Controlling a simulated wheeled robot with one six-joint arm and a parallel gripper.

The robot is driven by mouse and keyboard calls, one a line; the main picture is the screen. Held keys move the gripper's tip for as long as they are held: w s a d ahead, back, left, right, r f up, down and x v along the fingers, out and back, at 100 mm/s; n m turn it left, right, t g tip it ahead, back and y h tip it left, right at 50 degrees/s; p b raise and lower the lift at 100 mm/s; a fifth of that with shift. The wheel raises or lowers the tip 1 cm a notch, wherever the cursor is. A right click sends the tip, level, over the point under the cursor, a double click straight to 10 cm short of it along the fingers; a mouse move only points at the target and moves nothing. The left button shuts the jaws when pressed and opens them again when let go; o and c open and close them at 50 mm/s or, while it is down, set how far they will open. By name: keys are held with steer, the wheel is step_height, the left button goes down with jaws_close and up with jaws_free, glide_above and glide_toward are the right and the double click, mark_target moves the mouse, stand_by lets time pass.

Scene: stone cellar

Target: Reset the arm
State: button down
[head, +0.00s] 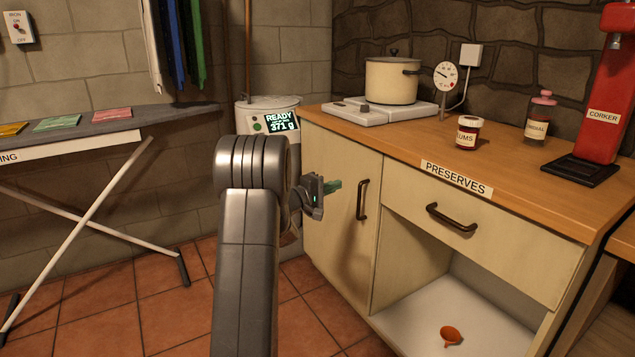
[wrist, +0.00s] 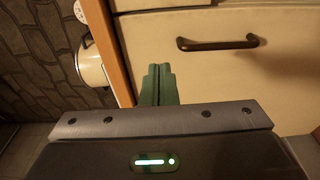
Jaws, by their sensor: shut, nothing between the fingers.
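My gripper (head: 334,187) is in front of the cream cabinet (head: 330,160), close to its left door and apart from the door's dark handle, as far as the head view shows. Its green fingers are together with nothing between them. In the wrist view the shut fingers (wrist: 158,85) point toward the cabinet front, below the edge of the wooden top. My grey arm reaches up through the middle of the head view and hides part of the wall and floor behind it.
The wooden counter (head: 550,195) holds a pot (head: 391,80) on a hotplate, a plums jar (head: 468,133), a pink-lidded jar (head: 540,116) and a red corker (head: 600,110). An orange funnel (head: 450,334) lies in the open compartment. An ironing board (head: 100,125) stands left. Tiled floor between is clear.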

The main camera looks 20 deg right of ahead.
mark_target(374, 174)
stand_by(0.4)
steer(key=x, duration=0.4)
steer(key=b+x, duration=0.1)
steer(key=x, duration=0.3)
steer(key=b+x, duration=0.1)
steer(key=x, duration=0.3)
steer(key=shift+s+d+f, duration=0.1)
steer(key=shift+s+d, duration=0.2)
